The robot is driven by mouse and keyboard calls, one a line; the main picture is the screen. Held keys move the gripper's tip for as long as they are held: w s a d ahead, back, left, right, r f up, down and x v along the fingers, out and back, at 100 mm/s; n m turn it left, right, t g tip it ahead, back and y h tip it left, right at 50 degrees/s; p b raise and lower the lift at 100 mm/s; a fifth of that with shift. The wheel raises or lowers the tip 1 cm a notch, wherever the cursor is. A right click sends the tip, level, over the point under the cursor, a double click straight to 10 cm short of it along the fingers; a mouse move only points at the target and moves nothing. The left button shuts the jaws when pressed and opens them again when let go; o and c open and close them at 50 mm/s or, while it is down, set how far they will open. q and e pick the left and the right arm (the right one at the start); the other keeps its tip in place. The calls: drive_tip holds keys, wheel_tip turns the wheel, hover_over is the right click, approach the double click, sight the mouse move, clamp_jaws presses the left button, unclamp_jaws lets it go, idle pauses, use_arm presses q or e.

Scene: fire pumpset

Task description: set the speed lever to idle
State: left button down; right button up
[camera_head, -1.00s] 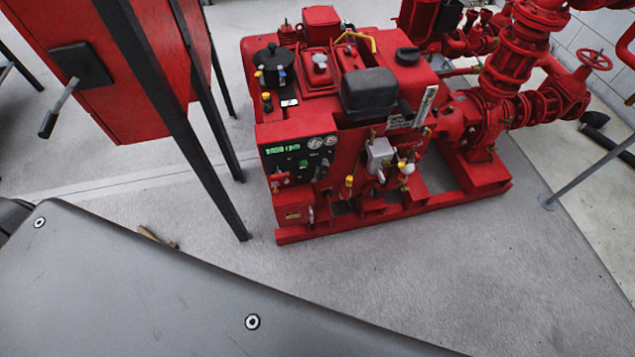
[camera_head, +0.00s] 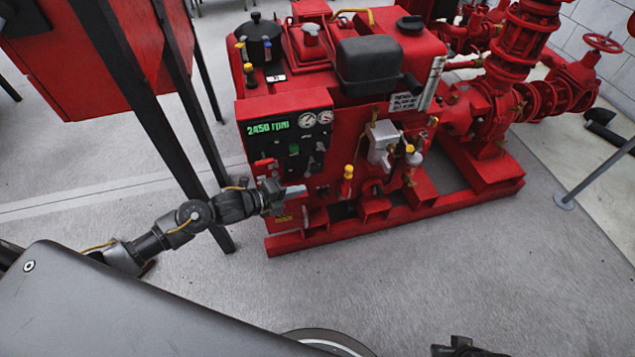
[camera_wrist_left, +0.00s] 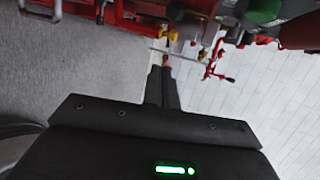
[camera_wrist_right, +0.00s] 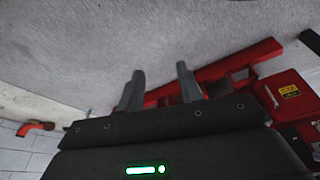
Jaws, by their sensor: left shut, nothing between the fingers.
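The red pumpset's control panel (camera_head: 291,121) faces me, with a green display reading 2450 rpm and two round gauges. My left gripper (camera_head: 297,190) is in front of the panel's lower part, its fingers together and empty. It hides part of the panel, and I cannot single out the speed lever for certain. In the left wrist view the shut fingers (camera_wrist_left: 163,75) point at small fittings, including a red lever with a dark tip (camera_wrist_left: 217,75); contact cannot be told. My right gripper (camera_wrist_right: 160,90) is open and empty in its wrist view, above the floor.
A red cabinet (camera_head: 105,60) on dark legs stands to the left, one leg close beside my left arm. The pumpset's red base rail (camera_head: 390,215) runs along the floor. Red pipes and a handwheel (camera_head: 602,43) are at the right. The floor in front is clear.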

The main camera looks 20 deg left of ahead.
use_arm(q)
drive_tip(key=shift+d+r, duration=0.15)
drive_tip(key=shift+r, duration=0.1)
use_arm(e)
drive_tip(key=shift+r, duration=0.3)
